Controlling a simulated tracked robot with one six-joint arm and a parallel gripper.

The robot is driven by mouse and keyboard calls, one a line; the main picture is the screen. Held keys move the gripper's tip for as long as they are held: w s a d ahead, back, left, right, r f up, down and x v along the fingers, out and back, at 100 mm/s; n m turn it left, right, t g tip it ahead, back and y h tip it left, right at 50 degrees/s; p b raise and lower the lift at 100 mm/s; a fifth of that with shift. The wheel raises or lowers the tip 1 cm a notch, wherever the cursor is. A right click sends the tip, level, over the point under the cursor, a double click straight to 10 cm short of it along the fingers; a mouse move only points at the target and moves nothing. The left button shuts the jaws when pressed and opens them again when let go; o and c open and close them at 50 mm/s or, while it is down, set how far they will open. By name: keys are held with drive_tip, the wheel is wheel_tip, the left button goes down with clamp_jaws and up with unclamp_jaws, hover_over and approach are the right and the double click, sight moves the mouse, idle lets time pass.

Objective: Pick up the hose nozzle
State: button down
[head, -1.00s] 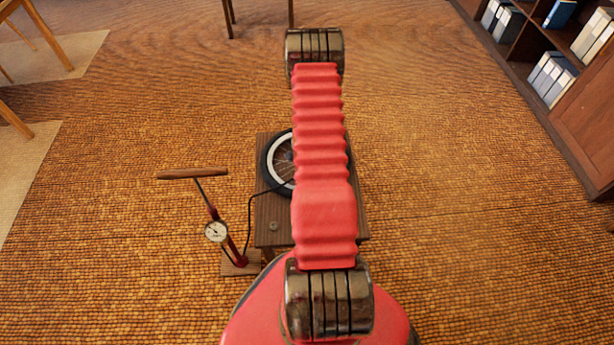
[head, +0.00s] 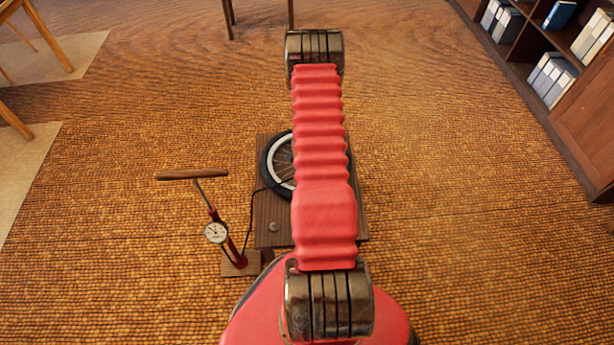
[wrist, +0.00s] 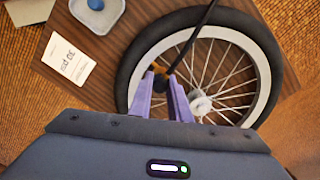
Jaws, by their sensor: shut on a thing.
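The hose nozzle (wrist: 162,82) is a small dark piece with a brassy tint at the end of a black hose (wrist: 196,38). In the wrist view my gripper (wrist: 161,80) has its two purple fingers shut on it, with the nozzle partly hidden between them. The fingers are over the wheel (wrist: 137,64), close to its spokes and left of the hub. Whether the nozzle touches the wheel cannot be told. In the head view my arm hides the gripper and nozzle. The hose runs there from the red floor pump (head: 214,214) toward the wheel.
The wheel lies on a low wooden stand (head: 271,213). A printed card (wrist: 68,60) and a grey dish (wrist: 108,14) with a blue piece (wrist: 96,4) sit on it. A bookshelf (head: 572,110) stands at right, with open carpet around the stand.

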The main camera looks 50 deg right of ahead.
drive_tip(key=shift+r, duration=5)
drive_tip(key=shift+r, duration=0.1)
drive_tip(key=shift+r, duration=0.85)
drive_tip(key=shift+a, duration=0.1)
drive_tip(key=a, duration=2.1)
drive_tip(key=shift+s+a+f, duration=0.1)
